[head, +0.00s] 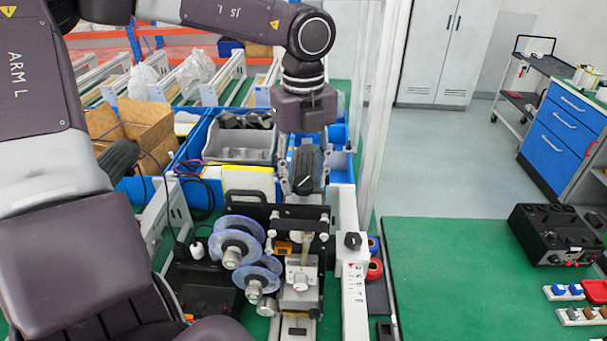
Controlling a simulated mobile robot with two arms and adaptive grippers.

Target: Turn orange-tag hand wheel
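My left gripper (305,186) points down from the top middle, over the back of a coder machine (300,272). A dark rounded part (307,163) shows between its fingers. I cannot tell if this is a wheel or part of the gripper, or whether the fingers touch anything. A small orange piece (283,247) shows on the machine, partly behind a black plate. A black knob (352,241) sits on the white post to the right, apart from the gripper. No hand wheel with an orange tag can be clearly made out. My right gripper is not in view.
Bluish clear reels (237,241) stand at the machine's left. Blue bins with grey trays (238,150) and a cardboard box (130,130) lie behind. A clear upright panel stands right of the gripper. A green bench (450,275) at right is mostly bare, with a black device (555,235).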

